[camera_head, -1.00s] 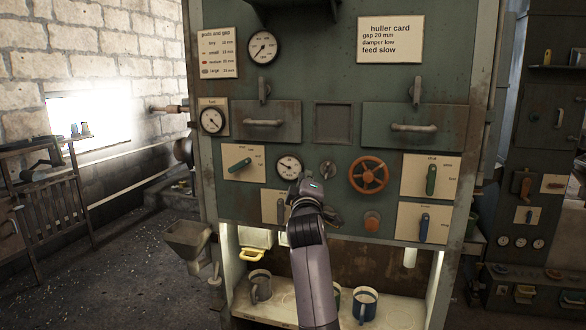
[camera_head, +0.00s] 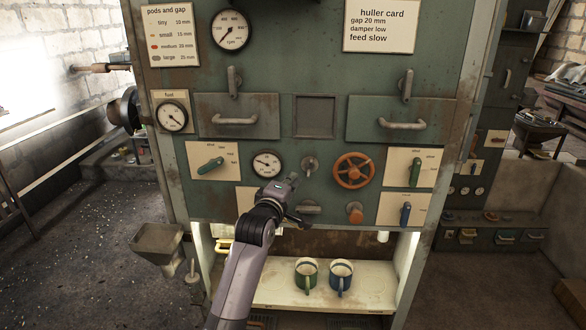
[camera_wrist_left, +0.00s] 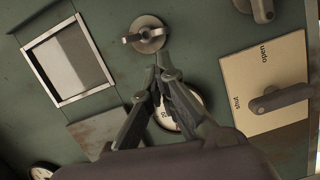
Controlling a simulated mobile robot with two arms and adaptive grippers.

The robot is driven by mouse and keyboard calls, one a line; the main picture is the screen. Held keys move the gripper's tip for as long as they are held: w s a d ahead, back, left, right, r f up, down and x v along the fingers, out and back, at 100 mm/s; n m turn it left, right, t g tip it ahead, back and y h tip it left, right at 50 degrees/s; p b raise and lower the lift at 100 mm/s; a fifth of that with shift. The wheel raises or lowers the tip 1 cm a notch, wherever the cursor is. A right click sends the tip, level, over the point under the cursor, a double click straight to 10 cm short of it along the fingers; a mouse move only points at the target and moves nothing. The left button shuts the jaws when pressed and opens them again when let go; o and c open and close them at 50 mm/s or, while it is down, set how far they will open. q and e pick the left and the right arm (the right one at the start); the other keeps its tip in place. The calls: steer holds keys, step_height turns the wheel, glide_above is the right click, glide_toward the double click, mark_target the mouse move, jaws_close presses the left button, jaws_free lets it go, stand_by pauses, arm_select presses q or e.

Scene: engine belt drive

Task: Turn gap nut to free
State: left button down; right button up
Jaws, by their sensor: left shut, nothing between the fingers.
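A small grey wing-shaped nut on a round boss (camera_head: 310,163), which I take for the gap nut, sits on the green panel between a white dial (camera_head: 267,163) and the orange handwheel. In the left wrist view the nut (camera_wrist_left: 147,36) shows whole, its bar lying nearly level in that picture. My left gripper (camera_head: 294,181) is in front of the panel, just below and left of the nut. In the wrist view its shut fingertips (camera_wrist_left: 160,59) lie just below the nut, with nothing between them; whether they touch it is unclear. My right gripper is not in view.
The orange handwheel (camera_head: 353,170) is close on the right. A square recess (camera_head: 315,116) is above the nut, and another grey knob (camera_head: 309,208) is below. A lever plate (camera_wrist_left: 268,82) is beside the gripper. Green (camera_head: 306,272) and blue (camera_head: 341,275) mugs stand on the lower shelf.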

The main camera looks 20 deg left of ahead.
mark_target(303, 169)
arm_select(q)
steer(key=w, duration=0.3)
steer(key=shift+w+a+p, duration=0.3)
steer(key=shift+p, duration=0.05)
steer(key=shift+w, duration=0.25)
steer(key=shift+w+f, duration=0.1)
steer(key=shift+w, duration=0.05)
steer(key=shift+d, duration=0.1)
steer(key=shift+w+d+f+n+b, duration=0.15)
steer(key=shift+d+f+n+b, duration=0.25)
steer(key=shift+n, duration=0.7)
steer(key=shift+t, duration=0.3)
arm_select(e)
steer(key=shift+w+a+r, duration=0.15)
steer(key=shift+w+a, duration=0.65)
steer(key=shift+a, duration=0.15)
arm_select(q)
steer(key=shift+f, duration=0.1)
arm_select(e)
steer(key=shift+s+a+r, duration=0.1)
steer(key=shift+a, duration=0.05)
